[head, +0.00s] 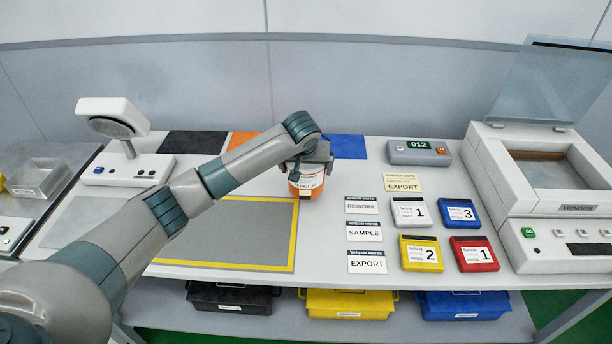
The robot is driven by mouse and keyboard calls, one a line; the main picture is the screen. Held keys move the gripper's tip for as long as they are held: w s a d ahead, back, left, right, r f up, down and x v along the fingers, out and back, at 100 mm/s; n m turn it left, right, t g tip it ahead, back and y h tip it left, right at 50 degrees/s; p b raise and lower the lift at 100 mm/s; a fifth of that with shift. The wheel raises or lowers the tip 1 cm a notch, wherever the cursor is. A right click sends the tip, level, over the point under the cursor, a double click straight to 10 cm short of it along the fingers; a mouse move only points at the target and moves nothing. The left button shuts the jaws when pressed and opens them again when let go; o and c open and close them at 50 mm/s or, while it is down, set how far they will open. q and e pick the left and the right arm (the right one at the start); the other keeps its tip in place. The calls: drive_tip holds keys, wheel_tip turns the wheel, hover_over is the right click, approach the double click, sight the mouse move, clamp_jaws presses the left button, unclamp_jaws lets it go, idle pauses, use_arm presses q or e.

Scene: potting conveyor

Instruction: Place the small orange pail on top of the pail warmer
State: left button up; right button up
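The small orange pail (306,187), with a white label around it, is upright near the back right corner of the yellow-bordered grey mat (225,232). My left gripper (309,168) is over the pail from above, its dark fingers at the pail's upper part. The wrist hides the pail's top, and I cannot tell whether the fingers press on it or whether the pail is off the table. My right gripper is out of view. No thing in view is clearly marked as the pail warmer.
A white lamp-like device (112,120) stands at the left. A grey box with a green display (419,151) is at the back. Labelled cards and coloured blocks, among them a red one (474,254), lie right of the mat. A white open-lidded machine (545,190) is at far right.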

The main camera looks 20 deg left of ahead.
sight(305, 167)
use_arm(q)
drive_tip(key=shift+w, duration=0.1)
wheel_tip(305, 167, down, 2)
drive_tip(key=shift+f+p, duration=0.2)
drive_tip(key=shift+p, duration=0.55)
drive_tip(key=shift+f, duration=0.7)
drive_tip(key=o, duration=1.6)
drive_tip(key=shift+f, duration=0.2)
drive_tip(key=shift+r, duration=0.1)
drive_tip(key=shift+r, duration=0.15)
drive_tip(key=b+v, duration=0.2)
drive_tip(key=v, duration=1)
